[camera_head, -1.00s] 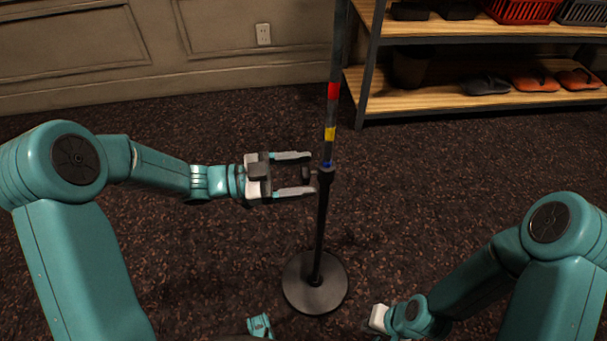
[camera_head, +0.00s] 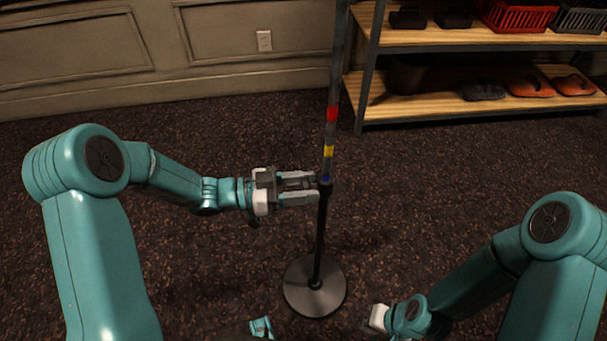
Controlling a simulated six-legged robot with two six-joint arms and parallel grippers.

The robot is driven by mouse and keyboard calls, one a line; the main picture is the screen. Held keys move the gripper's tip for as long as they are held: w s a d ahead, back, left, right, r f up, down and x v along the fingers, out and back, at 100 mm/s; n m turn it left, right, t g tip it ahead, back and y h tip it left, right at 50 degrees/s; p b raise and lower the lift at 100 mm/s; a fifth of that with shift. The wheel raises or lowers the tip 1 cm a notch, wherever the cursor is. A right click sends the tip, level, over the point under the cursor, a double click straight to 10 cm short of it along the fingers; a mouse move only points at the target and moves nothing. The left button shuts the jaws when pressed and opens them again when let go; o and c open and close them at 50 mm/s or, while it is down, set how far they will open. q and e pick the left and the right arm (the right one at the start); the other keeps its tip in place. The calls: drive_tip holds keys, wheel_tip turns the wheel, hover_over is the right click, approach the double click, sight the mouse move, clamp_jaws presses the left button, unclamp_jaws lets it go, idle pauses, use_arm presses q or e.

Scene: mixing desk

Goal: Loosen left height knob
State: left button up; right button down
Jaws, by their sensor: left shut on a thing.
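A stand (camera_head: 319,235) with a thin dark pole and a round base (camera_head: 315,287) stands upright on the floor. Its upper tube (camera_head: 331,130) carries red, yellow and blue bands. The black collar sits just below the blue band. My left gripper (camera_head: 311,189) reaches in from the left at collar height and is shut on the small height knob on the collar's left side. The fingers mostly hide the knob. My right gripper (camera_head: 378,319) is low at the bottom edge, right of the base; its fingers do not show clearly.
A wooden shelf unit (camera_head: 455,110) with dark metal posts stands behind on the right. It holds a red basket (camera_head: 517,14), a dark basket, a dark bin and several shoes. A panelled wall is behind.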

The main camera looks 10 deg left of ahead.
use_arm(q)
drive_tip(key=shift+r+n+p, duration=0.2)
drive_tip(key=shift+n+p, duration=0.15)
drive_tip(key=shift+n, duration=0.25)
drive_tip(key=shift+f+n, duration=0.25)
drive_tip(key=shift+n, duration=0.15)
drive_tip(key=o, duration=1.1)
drive_tip(key=shift+c, duration=0.2)
use_arm(e)
drive_tip(key=shift+r, duration=0.95)
use_arm(q)
drive_tip(key=p+v, duration=0.1)
drive_tip(key=v, duration=1.5)
use_arm(e)
drive_tip(key=shift+r, duration=0.65)
use_arm(q)
drive_tip(key=shift+a, duration=0.15)
